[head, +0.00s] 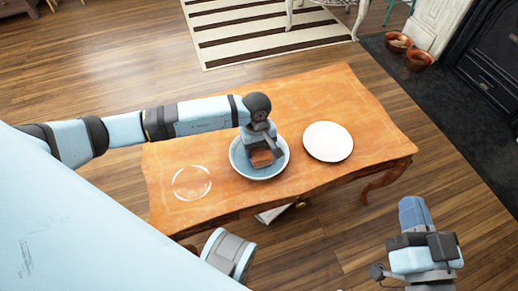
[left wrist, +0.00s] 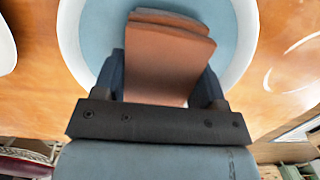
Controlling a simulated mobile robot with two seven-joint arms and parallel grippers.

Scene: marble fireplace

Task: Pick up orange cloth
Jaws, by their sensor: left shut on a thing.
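The orange cloth (head: 262,157) is folded and sits in the bowl (head: 278,170), which is blue inside with a white rim. In the left wrist view the cloth (left wrist: 165,55) stands between the two fingers. My left gripper (head: 264,152) reaches down into the bowl and is shut on the cloth; it also shows in the left wrist view (left wrist: 164,85). Whether the cloth touches the bowl's floor I cannot tell. My right gripper (head: 414,212) is over the floor at the lower right, away from the table; its fingers are not clear.
The wooden table (head: 300,92) carries a white plate (head: 328,141) right of the bowl and a clear glass dish (head: 192,183) to the left. The table's far part is clear. A striped rug (head: 262,30) and copper pots (head: 418,60) lie beyond.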

